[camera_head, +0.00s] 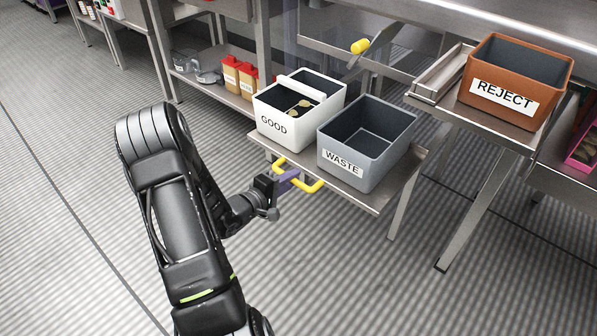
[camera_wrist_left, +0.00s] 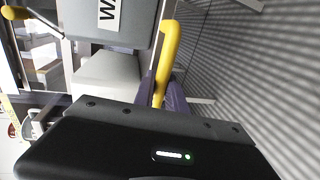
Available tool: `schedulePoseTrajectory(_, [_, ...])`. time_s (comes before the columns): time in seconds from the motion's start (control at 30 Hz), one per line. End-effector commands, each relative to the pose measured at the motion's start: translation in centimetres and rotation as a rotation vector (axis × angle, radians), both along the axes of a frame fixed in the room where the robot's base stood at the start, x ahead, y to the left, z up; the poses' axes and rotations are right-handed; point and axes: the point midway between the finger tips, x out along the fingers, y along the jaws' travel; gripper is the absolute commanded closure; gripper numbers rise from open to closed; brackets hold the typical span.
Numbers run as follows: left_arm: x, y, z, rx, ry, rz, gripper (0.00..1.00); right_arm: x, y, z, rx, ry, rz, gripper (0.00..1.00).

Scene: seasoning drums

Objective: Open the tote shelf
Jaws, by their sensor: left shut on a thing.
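The tote shelf (camera_head: 370,200) is a metal pull-out shelf with a yellow handle (camera_head: 312,186) on its front edge. It stands out from under the counter. A white GOOD tote (camera_head: 262,108) with some round items in it and a grey WASTE tote (camera_head: 345,172) sit on it. My left gripper (camera_head: 291,181) is shut on the yellow handle. In the left wrist view the purple fingers (camera_wrist_left: 170,98) are around the yellow handle (camera_wrist_left: 167,52), and the grey tote shows behind. My right gripper is not in view.
An orange REJECT tote (camera_head: 515,78) stands on a metal side table (camera_head: 478,108) at the right. Red-capped containers (camera_head: 238,76) sit on a lower shelf behind. A yellow-ended lever (camera_head: 360,46) is above the totes. The floor in front is clear.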

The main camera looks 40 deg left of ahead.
Motion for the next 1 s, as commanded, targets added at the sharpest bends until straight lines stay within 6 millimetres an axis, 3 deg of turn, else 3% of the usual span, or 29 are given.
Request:
schedulePoseTrajectory(0.37, [-0.34,0.05,-0.04,0.000,0.001,0.001,1.00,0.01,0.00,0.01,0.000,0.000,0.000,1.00])
schedulePoseTrajectory(0.4, [-0.34,0.05,-0.04,0.000,0.001,0.001,0.82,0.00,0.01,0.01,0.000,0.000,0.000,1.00])
schedulePoseTrajectory(0.63, [-0.29,0.03,-0.02,0.001,0.000,0.001,0.63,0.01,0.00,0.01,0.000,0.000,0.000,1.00])
schedulePoseTrajectory(1.0, [-0.74,0.01,0.12,0.000,0.001,0.000,0.62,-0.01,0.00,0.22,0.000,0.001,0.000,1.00])
